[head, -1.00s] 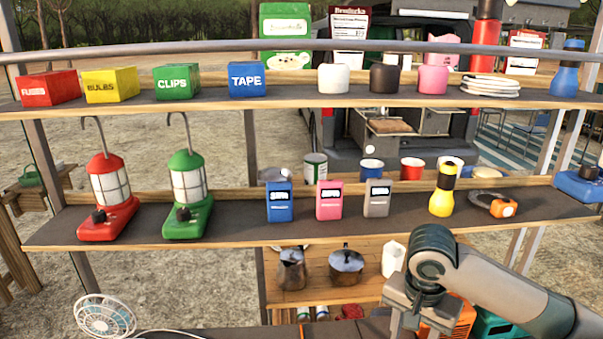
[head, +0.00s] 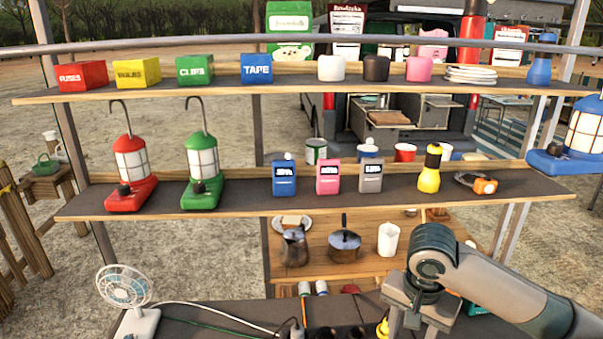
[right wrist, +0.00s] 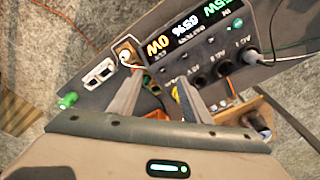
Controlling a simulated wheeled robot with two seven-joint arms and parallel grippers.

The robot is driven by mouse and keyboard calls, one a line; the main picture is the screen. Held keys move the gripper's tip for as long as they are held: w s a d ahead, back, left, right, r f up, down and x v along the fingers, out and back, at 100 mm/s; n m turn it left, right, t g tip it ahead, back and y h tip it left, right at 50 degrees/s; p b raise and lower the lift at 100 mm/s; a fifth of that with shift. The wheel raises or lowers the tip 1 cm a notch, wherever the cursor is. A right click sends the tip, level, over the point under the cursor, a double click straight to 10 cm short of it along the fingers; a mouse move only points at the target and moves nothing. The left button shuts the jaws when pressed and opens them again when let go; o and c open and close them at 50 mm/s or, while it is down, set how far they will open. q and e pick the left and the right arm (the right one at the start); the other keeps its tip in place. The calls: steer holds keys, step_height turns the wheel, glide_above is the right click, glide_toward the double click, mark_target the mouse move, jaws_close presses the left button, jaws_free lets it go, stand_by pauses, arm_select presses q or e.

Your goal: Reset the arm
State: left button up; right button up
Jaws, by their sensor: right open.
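My right arm comes in from the lower right of the head view. Its gripper (head: 412,318) points down in front of the lower shelf, at the bottom edge of the view. In the right wrist view the two fingers of the right gripper (right wrist: 158,92) are apart, with nothing held between them. Beyond them is a dark power station (right wrist: 205,55) with a lit display reading 65% and several sockets. A plug on a cable (right wrist: 250,56) sits in its right side. My left gripper is not in view.
Two shelves stand ahead. The upper shelf (head: 300,91) holds boxes, mugs and plates; the lower shelf (head: 240,196) holds red and green lanterns, small devices and a yellow flashlight. A blue lantern (head: 585,130) stands at right. A fan (head: 125,288) stands at lower left.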

steer(key=s+a+f+n+t+y, duration=0.1)
steer(key=s+a+f+n+y, duration=0.15)
steer(key=s+a+f, duration=0.35)
steer(key=s+a+f+n+t+y, duration=0.1)
steer(key=s+a+f+n+y, duration=0.2)
steer(key=f, duration=0.6)
steer(key=s+d+f+n+h, duration=0.2)
steer(key=s+d+f, duration=0.25)
steer(key=s, duration=0.45)
steer(key=s+d+f+n+h, duration=0.2)
steer(key=s+d+f+h, duration=0.15)
steer(key=s+d, duration=0.4)
step_height(320, 180, down, 36)
steer(key=s+a+r+g+b, duration=0.1)
steer(key=s+a+b, duration=0.1)
steer(key=b, duration=0.5)
steer(key=s+d+f+b, duration=0.1)
steer(key=s+f+b, duration=0.2)
steer(key=s+f, duration=0.6)
steer(key=s+d+f+g+b, duration=0.1)
steer(key=s+f+b, duration=0.3)
steer(key=s+f, duration=0.5)
step_height(320, 180, down, 7)
steer(key=shift+s+d+f+y, duration=0.15)
steer(key=shift+d+y, duration=0.15)
steer(key=shift+d, duration=0.35)
steer(key=shift+n, duration=0.25)
